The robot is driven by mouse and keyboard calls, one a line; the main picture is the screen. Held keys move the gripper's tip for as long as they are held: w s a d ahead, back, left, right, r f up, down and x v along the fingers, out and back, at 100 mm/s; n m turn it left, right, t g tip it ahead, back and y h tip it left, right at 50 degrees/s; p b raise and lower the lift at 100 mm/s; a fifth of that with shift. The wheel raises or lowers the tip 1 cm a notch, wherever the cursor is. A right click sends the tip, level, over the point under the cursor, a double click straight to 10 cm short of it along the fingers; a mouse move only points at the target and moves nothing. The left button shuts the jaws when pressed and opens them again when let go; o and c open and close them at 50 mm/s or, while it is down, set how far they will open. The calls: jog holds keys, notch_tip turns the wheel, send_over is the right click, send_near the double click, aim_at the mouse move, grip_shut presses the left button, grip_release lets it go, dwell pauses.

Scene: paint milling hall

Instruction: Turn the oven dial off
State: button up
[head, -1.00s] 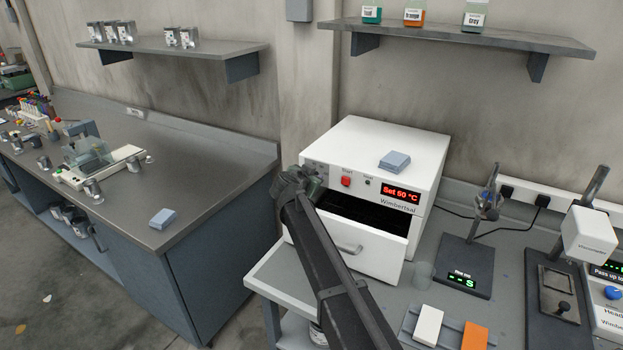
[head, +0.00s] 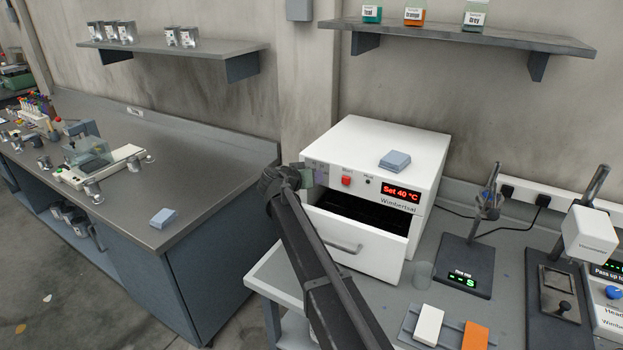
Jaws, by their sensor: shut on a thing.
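The white oven (head: 425,160) stands on the grey bench. Its display (head: 401,192) reads "Set 40 °C" in red. A red start button (head: 347,181) and a small heat lamp or knob (head: 368,182) sit left of the display. The oven drawer (head: 366,243) is pulled open at the front. My gripper (head: 306,178) is at the left end of the oven's front panel, shut on the dial, which my gripper and wrist hide from view.
A blue cloth or pad (head: 394,160) lies on the oven top. A glass beaker (head: 423,274) stands right of the drawer. A stand with a green display (head: 465,265) is farther right. A shelf (head: 460,37) hangs above.

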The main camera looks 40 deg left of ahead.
jog(key=n+h+b, duration=0.1)
jog(key=n+h, duration=0.1)
jog(key=n, duration=0.1)
jog(key=shift+f+t, duration=0.1)
jog(key=shift+t, duration=0.3)
jog(key=shift+n, duration=0.3)
jog(key=o, duration=0.9)
jog(key=p+v, duration=0.2)
jog(key=v, duration=0.9)
jog(key=shift+w, duration=0.1)
